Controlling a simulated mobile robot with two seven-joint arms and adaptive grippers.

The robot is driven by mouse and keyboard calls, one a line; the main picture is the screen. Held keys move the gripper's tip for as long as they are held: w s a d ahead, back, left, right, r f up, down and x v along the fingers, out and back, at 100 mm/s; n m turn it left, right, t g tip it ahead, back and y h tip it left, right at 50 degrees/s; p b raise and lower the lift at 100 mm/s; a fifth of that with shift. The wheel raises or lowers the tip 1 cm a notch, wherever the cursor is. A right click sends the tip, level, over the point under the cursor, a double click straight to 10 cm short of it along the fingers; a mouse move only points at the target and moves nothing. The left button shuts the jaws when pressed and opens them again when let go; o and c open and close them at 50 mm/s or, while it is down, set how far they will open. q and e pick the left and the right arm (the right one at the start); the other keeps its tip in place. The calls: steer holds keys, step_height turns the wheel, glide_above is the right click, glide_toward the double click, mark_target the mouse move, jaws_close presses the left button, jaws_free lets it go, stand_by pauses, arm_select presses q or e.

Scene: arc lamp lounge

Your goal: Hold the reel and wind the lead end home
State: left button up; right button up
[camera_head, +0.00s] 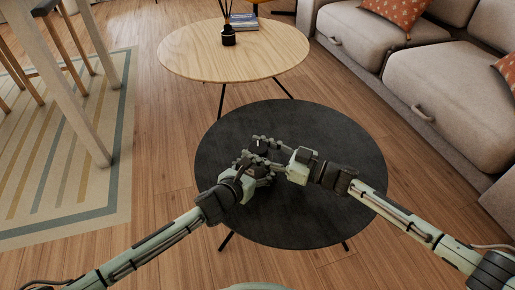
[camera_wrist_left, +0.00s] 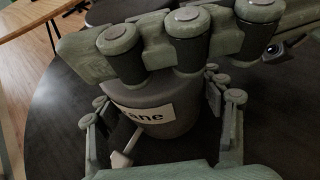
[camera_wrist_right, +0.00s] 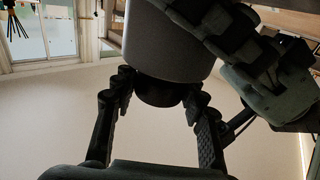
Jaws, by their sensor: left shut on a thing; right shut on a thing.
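The reel (camera_wrist_left: 160,112) is a dark grey drum with a pale label reading "ane", the rest of the word being hidden. My left gripper (camera_head: 256,166) is shut around its sides in the left wrist view. A small pale tab (camera_wrist_left: 122,159) on a thin stem sticks out below the label, perhaps the lead end. In the right wrist view the reel (camera_wrist_right: 160,42) is a plain grey cylinder with a dark round knob (camera_wrist_right: 158,91) at one end. My right gripper (camera_head: 268,147) is shut on that knob. In the head view the grippers largely hide the reel.
Both hands are close together above the round black table (camera_head: 325,215), whose visible top is bare. A round wooden table (camera_head: 190,52) behind it carries a dark jar (camera_head: 228,37) and books (camera_head: 244,22). A beige sofa (camera_head: 420,75) stands at the right.

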steer(key=m+t+h, duration=0.4)
steer(key=t, duration=0.1)
steer(key=shift+s+a, duration=0.1)
steer(key=shift+a, duration=0.05)
steer(key=shift+r+m+t+h, duration=0.15)
steer(key=shift+m+t+h, duration=0.85)
steer(key=shift+t, duration=0.1)
steer(key=shift+h, duration=0.3)
steer(key=shift+m, duration=0.3)
steer(key=o, duration=1.2)
steer(key=shift+d, duration=0.2)
